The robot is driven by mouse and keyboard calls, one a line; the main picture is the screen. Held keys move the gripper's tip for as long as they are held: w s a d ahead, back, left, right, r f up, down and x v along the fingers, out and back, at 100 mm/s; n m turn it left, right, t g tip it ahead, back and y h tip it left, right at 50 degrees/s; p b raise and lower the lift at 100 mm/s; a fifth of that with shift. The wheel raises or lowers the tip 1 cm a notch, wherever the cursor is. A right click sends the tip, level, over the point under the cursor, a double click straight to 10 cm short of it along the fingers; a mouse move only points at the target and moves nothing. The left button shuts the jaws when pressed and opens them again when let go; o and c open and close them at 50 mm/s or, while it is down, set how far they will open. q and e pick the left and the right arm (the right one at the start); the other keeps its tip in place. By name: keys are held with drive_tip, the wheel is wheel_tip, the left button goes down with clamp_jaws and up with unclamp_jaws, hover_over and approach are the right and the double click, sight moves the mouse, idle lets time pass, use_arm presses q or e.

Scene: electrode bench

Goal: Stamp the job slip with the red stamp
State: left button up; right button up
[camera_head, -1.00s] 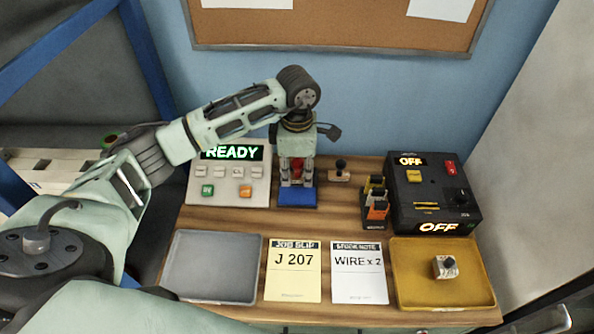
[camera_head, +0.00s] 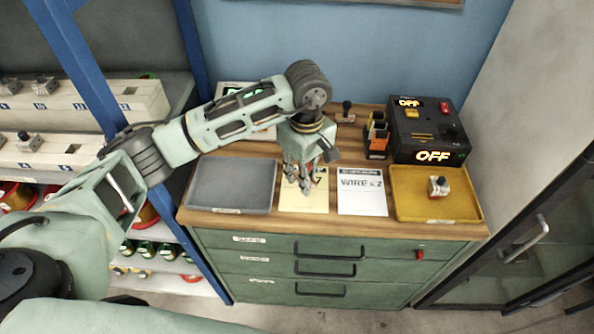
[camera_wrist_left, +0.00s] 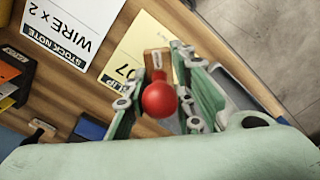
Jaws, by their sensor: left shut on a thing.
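My left gripper (camera_head: 304,187) is shut on the red stamp. In the left wrist view the stamp's round red knob (camera_wrist_left: 159,99) sits between the fingers, with its wooden base (camera_wrist_left: 157,60) beyond it. The job slip (camera_head: 305,205), a pale yellow sheet, lies under the gripper in the head view and is partly covered by it. It also shows in the left wrist view (camera_wrist_left: 132,38), partly hidden by the stamp and fingers. I cannot tell whether the stamp touches the paper. My right gripper is not in view.
The white stock note (camera_head: 361,190) lies right of the slip, an empty grey tray (camera_head: 230,185) left of it. A yellow tray (camera_head: 410,195) holds a small block (camera_head: 438,187). Behind are a dark-knobbed stamp (camera_head: 346,112) and a black box (camera_head: 425,142) reading OFF. A blue pad (camera_wrist_left: 88,130) shows in the wrist view.

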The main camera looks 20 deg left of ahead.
sight(304, 198)
use_arm(q)
drive_tip(key=f, duration=0.2)
drive_tip(key=f+b, duration=0.1)
drive_tip(key=shift+w, duration=0.25)
drive_tip(key=shift+f, duration=0.35)
drive_tip(key=shift+s+f+b, duration=0.1)
drive_tip(key=shift+f+b, duration=0.2)
drive_tip(key=shift+f, duration=0.85)
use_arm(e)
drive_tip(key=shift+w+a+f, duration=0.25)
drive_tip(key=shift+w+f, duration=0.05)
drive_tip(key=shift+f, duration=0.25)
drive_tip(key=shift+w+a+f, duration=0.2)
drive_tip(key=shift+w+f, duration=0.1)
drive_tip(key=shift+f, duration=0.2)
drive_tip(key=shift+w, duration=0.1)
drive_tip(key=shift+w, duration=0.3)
use_arm(q)
drive_tip(key=shift+f+b, duration=0.55)
drive_tip(key=shift+b, duration=0.2)
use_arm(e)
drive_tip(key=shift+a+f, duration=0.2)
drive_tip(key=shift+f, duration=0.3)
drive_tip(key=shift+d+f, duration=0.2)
